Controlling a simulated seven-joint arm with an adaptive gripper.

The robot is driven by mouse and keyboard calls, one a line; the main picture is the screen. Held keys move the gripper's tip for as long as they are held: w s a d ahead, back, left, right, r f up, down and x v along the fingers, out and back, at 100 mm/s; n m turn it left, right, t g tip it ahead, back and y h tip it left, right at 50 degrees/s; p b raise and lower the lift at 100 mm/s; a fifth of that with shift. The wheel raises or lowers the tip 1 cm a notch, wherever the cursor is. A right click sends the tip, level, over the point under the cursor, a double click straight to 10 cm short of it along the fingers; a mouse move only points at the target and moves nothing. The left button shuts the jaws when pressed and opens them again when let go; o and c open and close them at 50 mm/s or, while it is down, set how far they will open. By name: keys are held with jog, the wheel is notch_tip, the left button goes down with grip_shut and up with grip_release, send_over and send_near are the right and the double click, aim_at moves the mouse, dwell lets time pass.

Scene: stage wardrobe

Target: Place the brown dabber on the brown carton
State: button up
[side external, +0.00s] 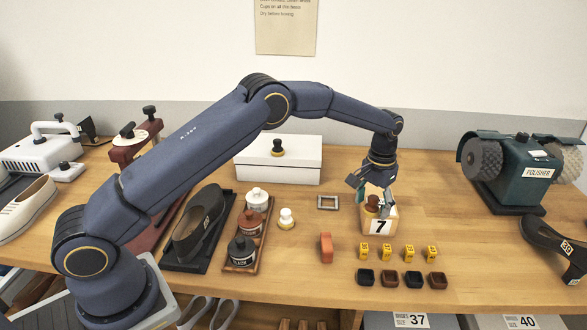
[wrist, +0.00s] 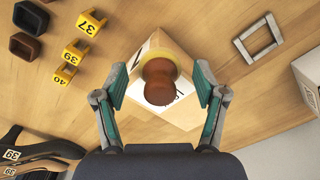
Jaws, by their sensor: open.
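The brown dabber (wrist: 159,80), with a rounded brown knob and a yellowish base, appears to stand upright on top of the brown carton (wrist: 190,112). In the side view the dabber (side external: 373,203) is partly hidden by my fingers, and the carton (side external: 379,226) shows a white label with a 7. My gripper (side external: 371,194) is open just above the carton. In the wrist view my gripper (wrist: 160,76) has one finger on each side of the dabber, with gaps on both sides. The dabber's contact with the carton top is hidden.
A black-knobbed dabber (side external: 277,148) stands on a white box (side external: 290,172). A white dabber (side external: 286,219) stands near a wooden tray (side external: 262,236) of bottles. Yellow number tags (side external: 387,252) and small dark cups (side external: 390,279) lie in front. The polisher (side external: 512,172) is at right.

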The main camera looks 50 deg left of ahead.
aim_at(374, 197)
notch_tip(374, 197, up, 12)
jog(key=shift+f, duration=0.15)
jog(key=s+a+r+t, duration=0.1)
jog(key=s+a+r, duration=0.2)
jog(key=s+r, duration=0.4)
jog(key=s+a+r+t, duration=0.2)
jog(key=s+a+r, duration=0.1)
jog(key=s+r, duration=0.4)
jog(key=s+a+f+t, duration=0.1)
jog(key=s+f, duration=0.1)
jog(key=s, duration=0.9)
jog(key=s+a+f+t, duration=0.1)
jog(key=s+a+f, duration=0.1)
jog(key=s, duration=0.9)
jog(key=shift+f+t, duration=0.3)
jog(key=shift+f, duration=0.2)
